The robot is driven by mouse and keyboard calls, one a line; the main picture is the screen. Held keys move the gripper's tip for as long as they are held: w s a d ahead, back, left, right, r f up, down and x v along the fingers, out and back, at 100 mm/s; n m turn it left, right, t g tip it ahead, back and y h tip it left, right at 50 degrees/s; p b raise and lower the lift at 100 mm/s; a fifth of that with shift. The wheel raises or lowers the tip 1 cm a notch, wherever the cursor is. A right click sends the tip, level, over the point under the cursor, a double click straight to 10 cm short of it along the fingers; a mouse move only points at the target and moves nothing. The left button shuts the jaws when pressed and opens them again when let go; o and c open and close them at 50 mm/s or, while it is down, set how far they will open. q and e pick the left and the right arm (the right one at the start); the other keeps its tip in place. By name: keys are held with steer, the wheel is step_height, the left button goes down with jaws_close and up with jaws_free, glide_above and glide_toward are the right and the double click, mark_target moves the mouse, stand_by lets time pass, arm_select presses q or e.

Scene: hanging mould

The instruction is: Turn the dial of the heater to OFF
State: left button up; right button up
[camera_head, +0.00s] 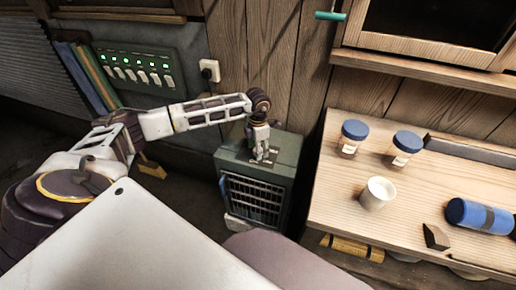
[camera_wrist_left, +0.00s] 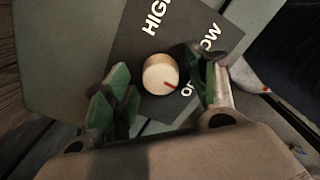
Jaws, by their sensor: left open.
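The heater (camera_head: 285,158) is a green-grey box with a dark front grille, standing on the floor. My left gripper (camera_head: 262,154) points down at its top panel. In the left wrist view the dial (camera_wrist_left: 156,72) is a round cream knob on a dark plate (camera_wrist_left: 125,50). HIGH is printed at the upper left, LOW at the right, and a label starting with O at the lower right, partly hidden by a finger. The dial's red mark points lower right, towards that label. My left gripper (camera_wrist_left: 160,84) is open, its green-padded fingers on either side of the dial. Contact is unclear.
A wooden bench (camera_head: 330,190) right of the heater holds two blue-lidded jars (camera_head: 351,138), a white cup (camera_head: 377,193) and a blue cylinder (camera_head: 480,215). A switch panel (camera_head: 138,68) and a plugged socket (camera_head: 209,70) are on the wall behind.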

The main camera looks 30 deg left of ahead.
arm_select(q)
step_height(320, 180, up, 12)
stand_by(1.0)
stand_by(0.6)
